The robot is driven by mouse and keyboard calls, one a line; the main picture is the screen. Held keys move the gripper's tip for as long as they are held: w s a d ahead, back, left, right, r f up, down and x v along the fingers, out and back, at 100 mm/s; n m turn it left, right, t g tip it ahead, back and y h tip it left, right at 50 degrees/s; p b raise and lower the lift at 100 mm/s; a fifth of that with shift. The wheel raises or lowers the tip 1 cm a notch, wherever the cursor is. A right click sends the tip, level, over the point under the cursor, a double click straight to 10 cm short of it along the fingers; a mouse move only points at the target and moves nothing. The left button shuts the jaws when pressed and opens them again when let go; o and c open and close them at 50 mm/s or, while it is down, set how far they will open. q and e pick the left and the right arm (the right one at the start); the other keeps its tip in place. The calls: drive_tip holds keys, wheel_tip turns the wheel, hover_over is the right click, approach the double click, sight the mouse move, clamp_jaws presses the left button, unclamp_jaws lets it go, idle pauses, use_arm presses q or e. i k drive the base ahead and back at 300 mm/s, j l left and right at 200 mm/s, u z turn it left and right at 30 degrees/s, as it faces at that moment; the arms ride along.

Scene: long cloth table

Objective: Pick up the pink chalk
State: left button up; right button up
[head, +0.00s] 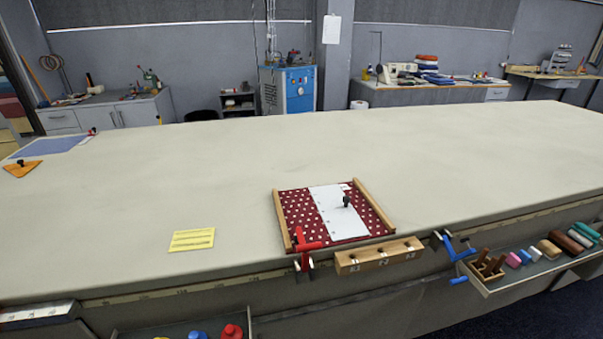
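A small pink piece (513,260), which looks like the pink chalk, lies in the shallow tray (520,279) fixed along the table's front edge at the right. It is just right of a brown wooden holder (486,266) and beside a small blue-violet piece (524,256). It is too small to tell its exact shape. Neither of my grippers shows in the head view.
Teal, tan and brown pieces (566,244) fill the tray further right. A blue-handled clamp (454,254) and wooden block (379,255) sit on the edge to its left. A polka-dot cloth in a frame (298,214) lies on the table (180,150), otherwise mostly clear.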

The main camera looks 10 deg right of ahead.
sight(513, 260)
drive_tip(key=z, duration=1.9)
drive_tip(key=i+l+u, duration=0.15)
drive_tip(key=i+l, duration=0.15)
drive_tip(key=l, duration=0.15)
